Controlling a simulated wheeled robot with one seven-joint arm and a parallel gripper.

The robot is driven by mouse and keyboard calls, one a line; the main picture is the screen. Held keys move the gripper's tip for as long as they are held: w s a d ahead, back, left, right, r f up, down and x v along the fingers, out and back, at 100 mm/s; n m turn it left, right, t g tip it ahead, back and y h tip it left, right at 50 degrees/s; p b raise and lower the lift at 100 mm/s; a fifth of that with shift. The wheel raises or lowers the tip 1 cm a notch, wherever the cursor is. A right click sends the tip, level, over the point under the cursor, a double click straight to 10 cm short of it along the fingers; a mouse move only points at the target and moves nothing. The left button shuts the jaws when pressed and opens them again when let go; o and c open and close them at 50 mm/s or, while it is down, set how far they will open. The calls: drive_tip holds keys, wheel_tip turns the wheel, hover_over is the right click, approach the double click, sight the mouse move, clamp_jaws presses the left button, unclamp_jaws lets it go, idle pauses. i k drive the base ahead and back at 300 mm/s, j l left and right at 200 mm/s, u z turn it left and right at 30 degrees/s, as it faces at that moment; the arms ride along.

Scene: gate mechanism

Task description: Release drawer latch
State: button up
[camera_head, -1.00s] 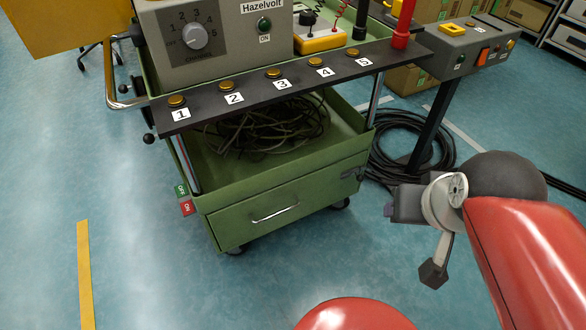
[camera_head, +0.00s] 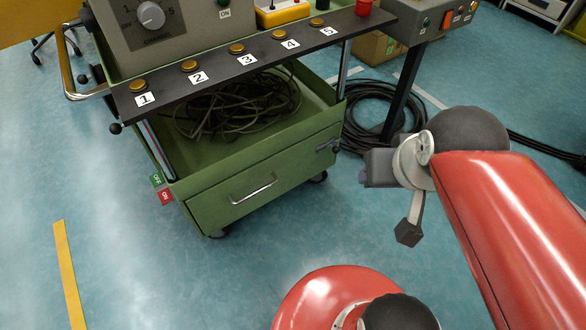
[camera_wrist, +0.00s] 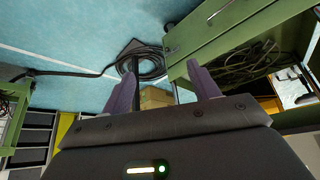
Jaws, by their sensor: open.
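The green cart's drawer (camera_head: 236,183) looks shut, with a silver bar handle (camera_head: 252,188) on its front. A small dark latch (camera_head: 328,146) sits at the drawer's upper right corner. In the wrist view a small dark part that may be the latch (camera_wrist: 172,50) shows on the green cart edge. My gripper (camera_head: 364,176) is right of the latch and slightly lower in the head view, apart from the cart. In the wrist view my gripper (camera_wrist: 162,86) has its two purple fingers wide apart with nothing between them.
Black cables (camera_head: 375,125) lie coiled on the floor behind my gripper, near a dark post (camera_head: 403,92). A shelf with numbered buttons (camera_head: 237,48) overhangs the cart's open tray of cables. Green and red tags (camera_head: 165,197) hang at its left corner. Floor in front is clear.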

sight(335, 149)
drive_tip(key=i+l, duration=0.7)
drive_tip(key=l, duration=0.15)
